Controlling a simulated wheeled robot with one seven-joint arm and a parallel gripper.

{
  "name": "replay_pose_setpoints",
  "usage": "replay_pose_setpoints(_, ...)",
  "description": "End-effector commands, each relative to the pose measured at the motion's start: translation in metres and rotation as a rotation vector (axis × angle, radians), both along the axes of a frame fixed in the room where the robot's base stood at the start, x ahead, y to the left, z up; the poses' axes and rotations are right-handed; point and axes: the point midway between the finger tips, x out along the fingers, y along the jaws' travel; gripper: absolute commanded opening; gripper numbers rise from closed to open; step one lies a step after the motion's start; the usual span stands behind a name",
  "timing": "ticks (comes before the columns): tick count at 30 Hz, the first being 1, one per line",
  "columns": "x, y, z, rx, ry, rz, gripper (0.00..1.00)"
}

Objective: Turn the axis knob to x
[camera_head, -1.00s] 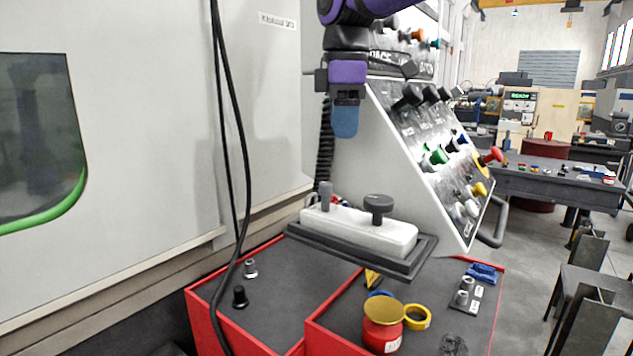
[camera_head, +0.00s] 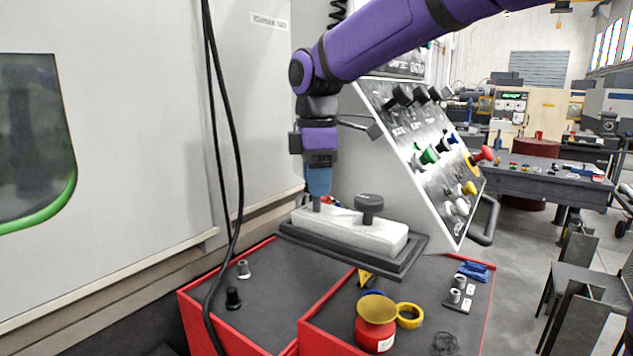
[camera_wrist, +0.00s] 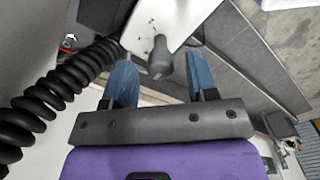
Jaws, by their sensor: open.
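A white control box (camera_head: 340,229) on a dark base carries two knobs. The left one is a slim grey knob (camera_head: 317,206), mostly hidden by my gripper; the right one is a wide dark round knob (camera_head: 369,205). Neither label is readable, so I cannot tell which is the axis knob. My gripper (camera_head: 318,192) points down over the left knob. In the wrist view, my gripper's blue fingers (camera_wrist: 160,58) are apart, and a grey knob (camera_wrist: 160,62) shows between them, with small dark marks on the white box (camera_wrist: 168,18) around it. Contact cannot be seen.
A sloped control panel (camera_head: 405,155) with coloured knobs stands to the right. Red-edged trays (camera_head: 300,338) below hold a red pot (camera_head: 376,340), a yellow ring (camera_head: 411,316) and small knobs. Black cables (camera_head: 222,150) hang at the left, before a pale machine wall.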

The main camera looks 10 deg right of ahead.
Motion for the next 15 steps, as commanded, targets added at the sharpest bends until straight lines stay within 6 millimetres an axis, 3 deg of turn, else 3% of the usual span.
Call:
replay_pose_setpoints(11, -0.0003, -0.0002, -0.0071, 0.000, 0.000, 0.000, 0.53)
replay_pose_setpoints(12, -0.0003, -0.0002, -0.0071, 0.000, 0.000, 0.000, 0.50)
replay_pose_setpoints(15, -0.0003, -0.0001, -0.0070, 0.000, 0.000, 0.000, 0.27)
